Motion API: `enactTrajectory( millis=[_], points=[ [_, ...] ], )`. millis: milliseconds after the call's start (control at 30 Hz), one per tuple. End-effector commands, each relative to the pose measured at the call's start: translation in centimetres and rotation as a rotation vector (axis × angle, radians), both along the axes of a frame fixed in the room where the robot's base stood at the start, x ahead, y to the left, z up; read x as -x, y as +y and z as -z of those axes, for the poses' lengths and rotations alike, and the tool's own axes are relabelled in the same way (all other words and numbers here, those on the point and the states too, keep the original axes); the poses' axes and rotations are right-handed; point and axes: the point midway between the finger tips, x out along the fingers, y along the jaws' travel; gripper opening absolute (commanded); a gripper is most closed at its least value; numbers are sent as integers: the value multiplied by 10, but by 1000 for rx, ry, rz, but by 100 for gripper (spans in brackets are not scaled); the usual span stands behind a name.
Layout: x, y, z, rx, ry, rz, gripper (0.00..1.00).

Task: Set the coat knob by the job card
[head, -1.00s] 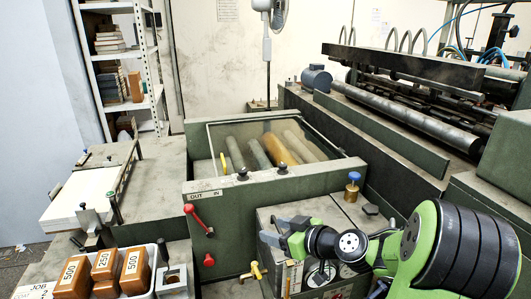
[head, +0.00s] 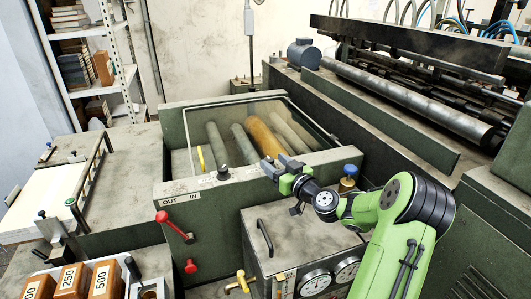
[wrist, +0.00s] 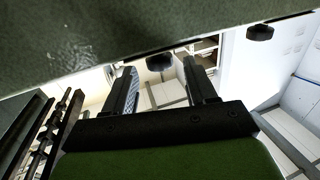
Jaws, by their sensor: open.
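Two black knobs are on the feeder's green front rail; one (head: 223,173) shows plainly in the head view, the other is largely hidden behind my gripper (head: 275,167). No label shows which is the coat knob. My gripper is open and empty at the rail, right of the visible knob. In the wrist view, one black knob (wrist: 160,62) appears between the open fingers (wrist: 160,82), and another (wrist: 260,32) is off to the right. Whether the fingers touch a knob cannot be told. The job card is out of view.
A red lever (head: 174,227) beside the OUT/IN label (head: 181,199) and a brass valve (head: 240,282) stick out from the front. A blue-topped brass fitting (head: 349,175) stands close right of my gripper. Gauges (head: 316,284) lie below. Rollers (head: 262,137) sit under the clear cover.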

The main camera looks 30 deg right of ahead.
Motion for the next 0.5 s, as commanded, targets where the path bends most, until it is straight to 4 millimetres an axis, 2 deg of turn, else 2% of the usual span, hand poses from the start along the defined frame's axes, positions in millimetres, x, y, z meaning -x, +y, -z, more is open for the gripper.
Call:
enactTrajectory(
  millis=[100, 200, 333, 500],
  points=[
    [-28, 1, -2, 0, -2, -3, 56],
    [-43, 1, -1, 0, -1, -2, 56],
    [-52, 0, 0, 0, 0, 0, 56],
    [-53, 1, 0, 0, 2, 0, 56]
  ],
)
